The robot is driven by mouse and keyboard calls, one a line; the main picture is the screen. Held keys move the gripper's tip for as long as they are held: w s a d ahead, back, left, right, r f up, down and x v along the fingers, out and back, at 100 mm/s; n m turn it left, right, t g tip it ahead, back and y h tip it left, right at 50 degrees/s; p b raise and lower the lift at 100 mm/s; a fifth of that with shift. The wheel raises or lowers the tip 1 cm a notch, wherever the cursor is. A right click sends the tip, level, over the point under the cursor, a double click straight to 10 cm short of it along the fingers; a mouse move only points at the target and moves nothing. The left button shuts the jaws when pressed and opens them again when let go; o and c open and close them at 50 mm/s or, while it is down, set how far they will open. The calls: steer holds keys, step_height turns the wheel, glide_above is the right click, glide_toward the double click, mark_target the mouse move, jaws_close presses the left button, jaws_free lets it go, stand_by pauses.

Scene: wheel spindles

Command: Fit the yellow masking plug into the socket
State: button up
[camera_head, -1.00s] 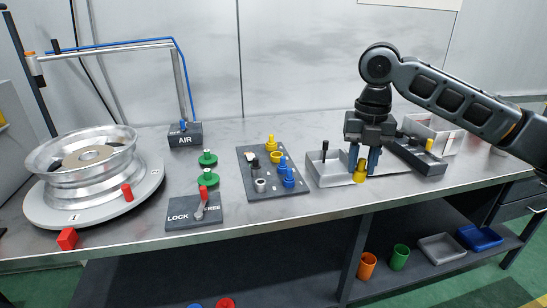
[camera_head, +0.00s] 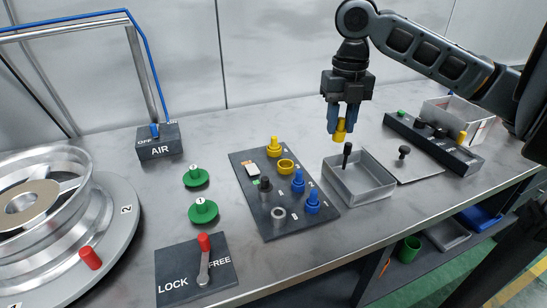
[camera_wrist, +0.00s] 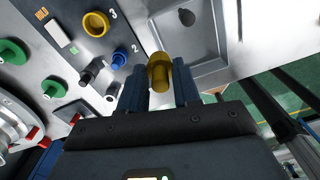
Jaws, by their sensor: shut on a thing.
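My gripper (camera_head: 343,118) is shut on the yellow masking plug (camera_head: 340,131), with its blue fingers on either side. It holds the plug in the air above the back of the open grey tray, right of the dark board (camera_head: 254,212). The held plug also shows between the fingers in the wrist view (camera_wrist: 159,74). On the board, an open yellow ring socket (camera_head: 286,166) shows in the right row. It also appears in the wrist view (camera_wrist: 96,24) beside a 3. Another yellow plug (camera_head: 273,147) stands upright behind the ring.
The grey tray (camera_head: 375,192) holds a black-handled item. Green knobs (camera_head: 203,211), a lock lever (camera_head: 204,262) and a wheel (camera_head: 40,200) are left.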

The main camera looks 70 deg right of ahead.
steer(key=p, duration=0.2)
glide_above(286, 159)
steer(key=a, duration=0.2)
steer(key=f, duration=0.7)
steer(key=shift+s+d, duration=0.1)
steer(key=shift+s, duration=0.2)
steer(key=shift+f, duration=2.05)
steer(key=shift+f+b, duration=0.4)
steer(key=shift+f, duration=0.3)
steer(key=o, duration=0.9)
steer(key=shift+f, duration=0.1)
steer(key=shift+o, duration=0.5)
steer(key=shift+r+p, duration=0.4)
steer(key=shift+r, duration=0.15)
step_height(286, 159, up, 13)
steer(key=shift+w+f, duration=0.1)
steer(key=shift+f, duration=0.1)
